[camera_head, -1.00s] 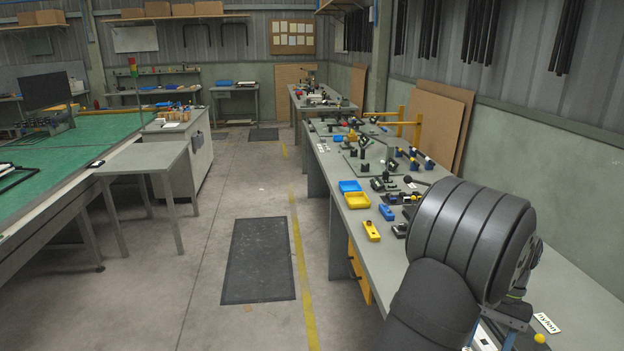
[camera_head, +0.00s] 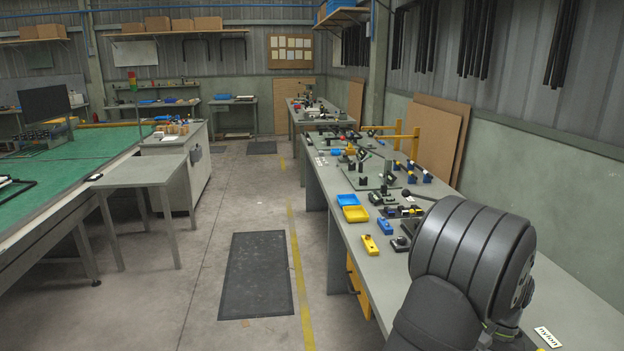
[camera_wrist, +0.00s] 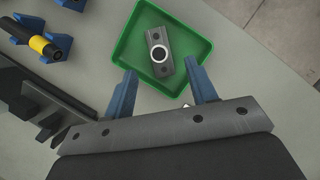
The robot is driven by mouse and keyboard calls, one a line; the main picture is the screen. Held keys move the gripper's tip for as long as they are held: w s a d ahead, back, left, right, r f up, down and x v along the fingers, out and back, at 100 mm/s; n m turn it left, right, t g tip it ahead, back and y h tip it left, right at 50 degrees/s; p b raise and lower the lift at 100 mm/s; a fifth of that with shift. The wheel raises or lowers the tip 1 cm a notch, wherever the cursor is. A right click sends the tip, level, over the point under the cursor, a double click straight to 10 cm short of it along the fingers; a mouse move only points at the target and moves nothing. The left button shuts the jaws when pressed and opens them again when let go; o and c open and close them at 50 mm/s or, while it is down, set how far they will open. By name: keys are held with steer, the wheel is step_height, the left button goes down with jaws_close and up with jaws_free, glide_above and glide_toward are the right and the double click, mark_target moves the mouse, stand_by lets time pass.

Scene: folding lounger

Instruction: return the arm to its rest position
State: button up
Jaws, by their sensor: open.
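My gripper (camera_wrist: 160,92) shows in the wrist view with its two blue fingers spread apart and nothing between them. Ahead of the fingers is a green tray (camera_wrist: 190,38) on the grey bench. A dark grey block with a white-ringed round hole (camera_wrist: 160,57) lies in the tray, apart from the fingers as far as I can tell. In the head view my dark arm fills the lower right, over the right bench (camera_head: 385,290), and my gripper is hidden there.
A blue holder with a yellow-and-black cylinder (camera_wrist: 42,45) and dark parts (camera_wrist: 40,105) lie left of the tray. On the right bench are a yellow bin (camera_head: 356,214), a blue bin (camera_head: 347,200) and a yellow block (camera_head: 370,244). The floor mat (camera_head: 256,275) and the aisle are clear.

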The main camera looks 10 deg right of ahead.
steer(key=x, duration=0.5)
steer(key=shift+a+f, duration=0.1)
steer(key=shift+f, duration=0.15)
step_height(320, 180, up, 8)
steer(key=shift+r, duration=0.1)
steer(key=w+a+f, duration=0.1)
steer(key=w+a, duration=0.1)
steer(key=w, duration=0.1)
steer(key=w+a+f+n, duration=0.1)
steer(key=w+a, duration=0.1)
steer(key=w, duration=0.1)
steer(key=w+a+f+n, duration=0.1)
steer(key=w+a, duration=0.1)
steer(key=w, duration=0.1)
steer(key=shift+w+f+g+h, duration=0.1)
steer(key=shift+f+g+h, duration=0.2)
steer(key=shift+f, duration=0.1)
steer(key=w+a+f+n, duration=0.1)
steer(key=w+a+f, duration=0.2)
steer(key=w+a, duration=0.3)
steer(key=shift+a+n+h, duration=0.3)
steer(key=shift+n, duration=0.1)
